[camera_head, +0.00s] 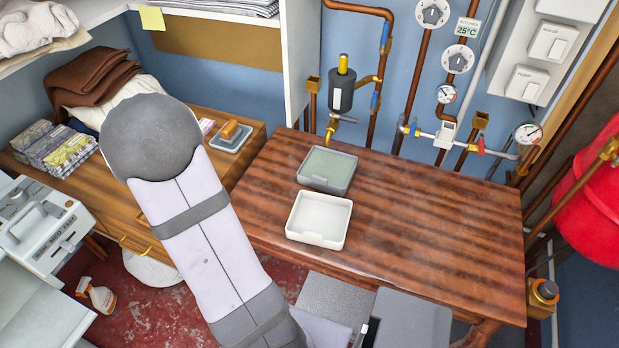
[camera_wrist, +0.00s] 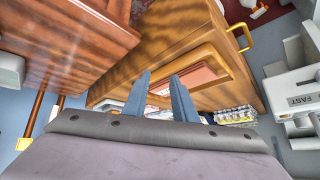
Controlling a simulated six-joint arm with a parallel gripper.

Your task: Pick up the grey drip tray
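The grey drip tray (camera_head: 327,169) is a shallow square tray with a grey-green inside. It sits flat on the striped red-brown table, in front of the black-bodied tap unit on the wall. A similar white tray (camera_head: 319,219) lies just in front of it, nearer the table's front. In the wrist view my gripper (camera_wrist: 160,76) shows two blue-grey fingers standing apart, with nothing held between them. In the head view my arm hides the gripper, and its visible end is over the wooden cabinet, left of the trays.
The red-brown table (camera_head: 430,225) is clear to the right of the trays. Copper pipes and the tap unit (camera_head: 341,90) stand behind it. A small blue-grey dish with a brown block (camera_head: 231,135) sits on the cabinet at left. A white shelf panel (camera_head: 299,60) rises between cabinet and table.

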